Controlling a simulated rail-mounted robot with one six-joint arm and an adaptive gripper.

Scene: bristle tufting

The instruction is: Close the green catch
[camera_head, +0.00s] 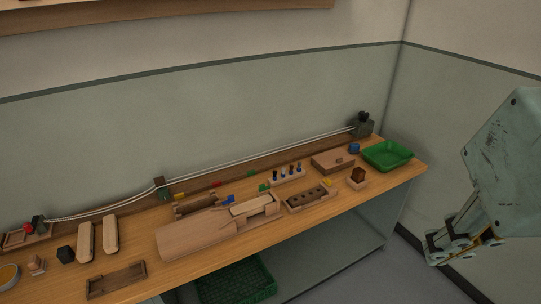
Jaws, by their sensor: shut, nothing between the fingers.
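A small green piece (263,187), which looks like the green catch, stands at the back edge of the wooden fixture (190,237) in the middle of the bench. It appears to stick up, but it is too small to tell how its lever sits. A pale wooden block (252,206) lies in the fixture, just in front of the green piece. A similar blue piece (228,199) is to its left. My gripper (436,249) hangs at the right, off the bench and well away from the fixture. It is shut and empty.
A drilled wooden block (306,198) and a rack of pegs (287,176) stand right of the fixture. A green tray (387,156) is at the bench's right end. Brush blocks (110,234) and a wooden tray (116,280) lie left. A green crate (236,283) is below.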

